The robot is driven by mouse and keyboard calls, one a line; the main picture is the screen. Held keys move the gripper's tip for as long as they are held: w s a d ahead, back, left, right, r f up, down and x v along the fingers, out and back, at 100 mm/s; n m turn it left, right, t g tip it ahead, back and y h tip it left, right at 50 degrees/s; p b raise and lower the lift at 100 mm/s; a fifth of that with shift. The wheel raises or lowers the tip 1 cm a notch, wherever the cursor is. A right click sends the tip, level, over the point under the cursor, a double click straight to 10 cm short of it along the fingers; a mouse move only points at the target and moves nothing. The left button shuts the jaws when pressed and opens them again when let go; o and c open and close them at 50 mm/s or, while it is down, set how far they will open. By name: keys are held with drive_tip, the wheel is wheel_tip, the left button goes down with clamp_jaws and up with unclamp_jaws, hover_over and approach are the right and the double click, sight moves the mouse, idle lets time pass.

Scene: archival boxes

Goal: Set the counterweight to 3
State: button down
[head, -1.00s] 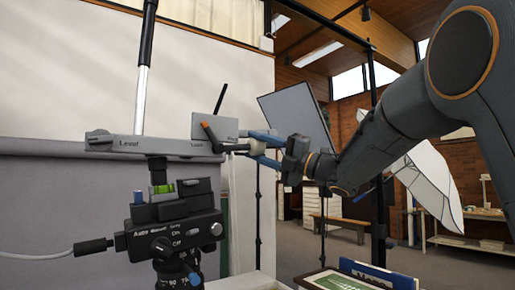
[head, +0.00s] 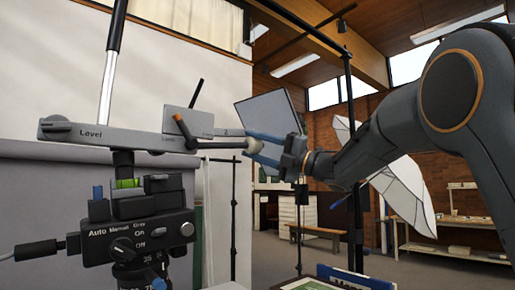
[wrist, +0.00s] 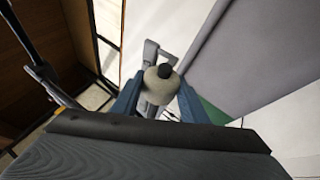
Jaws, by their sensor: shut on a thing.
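A grey beam (head: 150,139) marked "Level" sits on top of a black device on a stand. I cannot read a number scale by the knob.
The black control box (head: 135,236) below the beam carries Auto, Manual, Gray, On and Off labels and a grey cable. A green bubble level (head: 127,183) sits above it. A white umbrella (head: 400,185) and a black stand pole (head: 352,130) are behind my arm.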

sight(261, 148)
drive_tip(key=c, duration=1.1)
unclamp_jaws()
drive_tip(key=b+v, duration=0.2)
drive_tip(key=v, duration=0.6)
drive_tip(key=shift+w, duration=0.1)
drive_tip(key=shift+a, duration=0.1)
